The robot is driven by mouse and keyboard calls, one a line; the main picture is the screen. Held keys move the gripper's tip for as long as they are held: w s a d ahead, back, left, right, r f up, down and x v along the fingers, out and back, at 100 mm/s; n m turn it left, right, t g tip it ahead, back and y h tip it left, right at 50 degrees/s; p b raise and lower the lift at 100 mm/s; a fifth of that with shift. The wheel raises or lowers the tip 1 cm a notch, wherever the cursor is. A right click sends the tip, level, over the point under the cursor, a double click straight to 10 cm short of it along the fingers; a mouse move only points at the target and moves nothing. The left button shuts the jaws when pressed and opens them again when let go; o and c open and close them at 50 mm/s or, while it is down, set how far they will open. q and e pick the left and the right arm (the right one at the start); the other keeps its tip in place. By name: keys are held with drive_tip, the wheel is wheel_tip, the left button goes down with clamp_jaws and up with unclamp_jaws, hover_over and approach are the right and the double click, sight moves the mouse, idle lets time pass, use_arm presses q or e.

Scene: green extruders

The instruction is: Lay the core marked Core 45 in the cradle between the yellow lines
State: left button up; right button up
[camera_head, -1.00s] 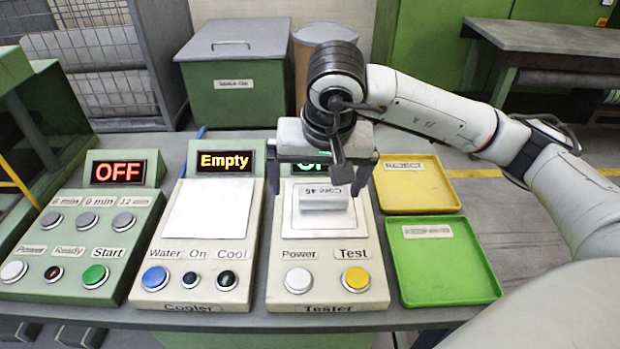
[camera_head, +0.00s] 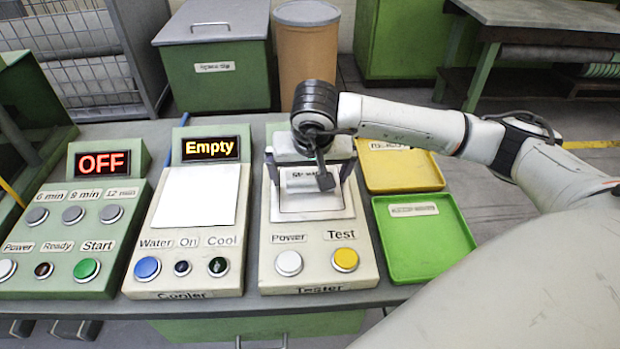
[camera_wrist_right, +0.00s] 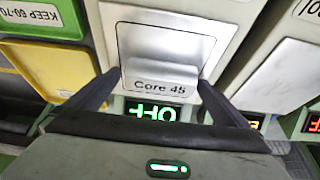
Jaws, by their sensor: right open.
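The core marked Core 45 (camera_wrist_right: 165,62) lies on the pale plate of the Tester (camera_head: 318,262). Its label reads clearly in the right wrist view. In the head view the core (camera_head: 300,183) is partly hidden behind my right gripper (camera_head: 310,180). My right gripper is open, with one finger on each side of the core; the fingers also show in the right wrist view (camera_wrist_right: 158,82). I cannot tell whether they touch it. The Tester's display reads OFF in the wrist view. I see no cradle with yellow lines, and my left gripper is out of view.
The Cooler (camera_head: 195,265), its display reading Empty, stands left of the Tester. A yellow tray (camera_head: 405,172) and a green tray (camera_head: 425,250) lie to the right. A lidded green bin (camera_head: 215,80) and a brown drum (camera_head: 305,60) stand behind the bench.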

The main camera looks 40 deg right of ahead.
drive_tip(key=c, duration=1.4)
drive_tip(key=shift+r, duration=0.15)
drive_tip(key=shift+c, duration=0.8)
